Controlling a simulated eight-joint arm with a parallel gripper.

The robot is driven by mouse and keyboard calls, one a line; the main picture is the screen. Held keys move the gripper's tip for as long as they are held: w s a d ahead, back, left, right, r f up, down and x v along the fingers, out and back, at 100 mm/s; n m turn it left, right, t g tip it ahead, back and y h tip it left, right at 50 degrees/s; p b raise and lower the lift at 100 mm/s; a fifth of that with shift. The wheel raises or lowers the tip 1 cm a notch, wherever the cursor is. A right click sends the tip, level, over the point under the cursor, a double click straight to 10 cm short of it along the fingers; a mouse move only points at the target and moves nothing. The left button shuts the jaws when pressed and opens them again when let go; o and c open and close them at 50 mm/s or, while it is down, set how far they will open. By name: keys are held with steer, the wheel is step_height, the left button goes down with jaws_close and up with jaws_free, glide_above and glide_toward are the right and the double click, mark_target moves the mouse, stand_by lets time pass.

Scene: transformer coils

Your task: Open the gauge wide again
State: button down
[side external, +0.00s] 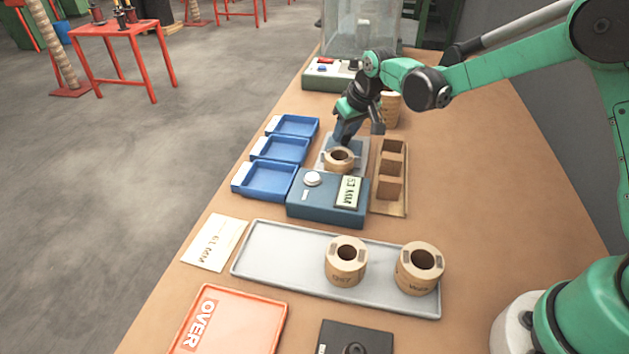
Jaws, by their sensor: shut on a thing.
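The gauge (328,206) is a blue box with a round pale button (312,179) and a small display, its digits hard to read. Its grey bed (325,170) extends behind the box. A tan coil (340,161) with a dark hole sits on that bed, just behind the box. My gripper (350,128) is at the far end of the bed, pointing down behind the coil. It is shut on a blue-grey part there, which appears to be the gauge's sliding jaw (343,135). The fingers partly hide this part, so the contact is not clear.
Blue trays (264,181) stand left of the gauge, and a wooden divided rack (390,180) right of it. A grey tray (290,256) in front holds two coils. A red OVER tray (230,325) lies nearer. More coils (391,108) stand behind my gripper. The right bench is clear.

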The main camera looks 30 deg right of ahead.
mark_target(354, 141)
stand_by(0.4)
steer(key=shift+w+d, duration=1.2)
steer(key=shift+w, duration=0.05)
steer(key=c, duration=0.5)
jaws_free()
steer(key=shift+c, duration=0.2)
steer(key=shift+v, duration=2.85)
steer(key=shift+s, duration=0.1)
